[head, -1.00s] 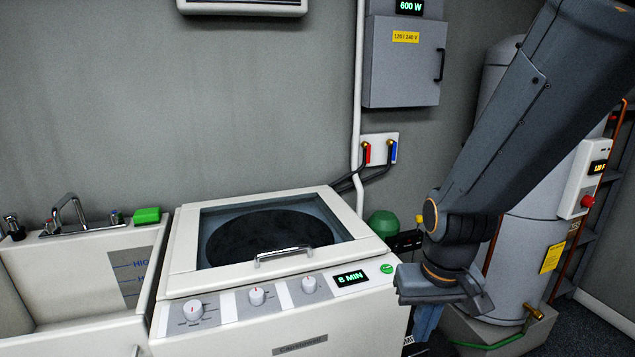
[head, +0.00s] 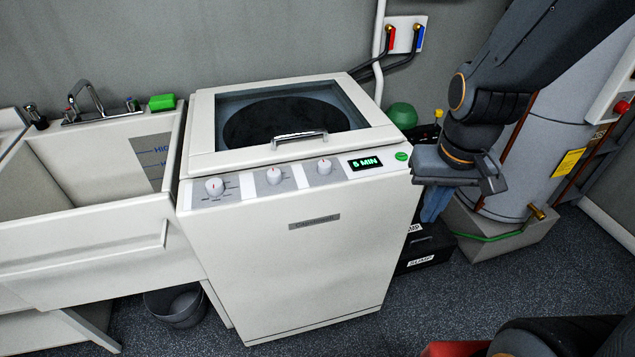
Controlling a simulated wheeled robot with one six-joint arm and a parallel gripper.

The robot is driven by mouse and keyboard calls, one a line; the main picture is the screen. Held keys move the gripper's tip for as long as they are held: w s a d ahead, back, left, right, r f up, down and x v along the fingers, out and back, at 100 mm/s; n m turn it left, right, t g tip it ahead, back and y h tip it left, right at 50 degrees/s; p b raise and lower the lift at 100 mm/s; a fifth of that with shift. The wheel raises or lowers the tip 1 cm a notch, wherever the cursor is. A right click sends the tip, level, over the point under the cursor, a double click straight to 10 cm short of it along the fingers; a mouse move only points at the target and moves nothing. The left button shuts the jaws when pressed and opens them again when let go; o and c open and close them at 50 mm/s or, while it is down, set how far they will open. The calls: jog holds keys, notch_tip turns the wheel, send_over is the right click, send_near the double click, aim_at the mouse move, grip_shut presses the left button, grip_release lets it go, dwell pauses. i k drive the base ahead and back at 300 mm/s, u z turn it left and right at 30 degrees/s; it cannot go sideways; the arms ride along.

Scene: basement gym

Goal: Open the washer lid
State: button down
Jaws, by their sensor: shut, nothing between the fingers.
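The white washer (head: 300,240) stands in the middle of the head view. Its lid (head: 203,125) is shut, with a dark glass window (head: 285,121) in a white frame. A metal bar handle (head: 299,138) sits at the lid's front edge. Three knobs, a green "5 MIN" display (head: 366,163) and a green button (head: 401,156) line the front panel. My gripper (head: 497,182) is to the right of the washer, apart from the lid and handle. It is shut and holds nothing; my wrist hides part of it.
A white sink (head: 90,170) with a tap and a green sponge (head: 162,102) adjoins the washer's left. A bucket (head: 178,305) stands below it. A grey tank (head: 545,150) and a black sump box (head: 425,250) are at right.

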aim_at(204, 160)
jog(key=u, duration=0.7)
jog(key=k, duration=0.5)
jog(key=z, duration=0.7)
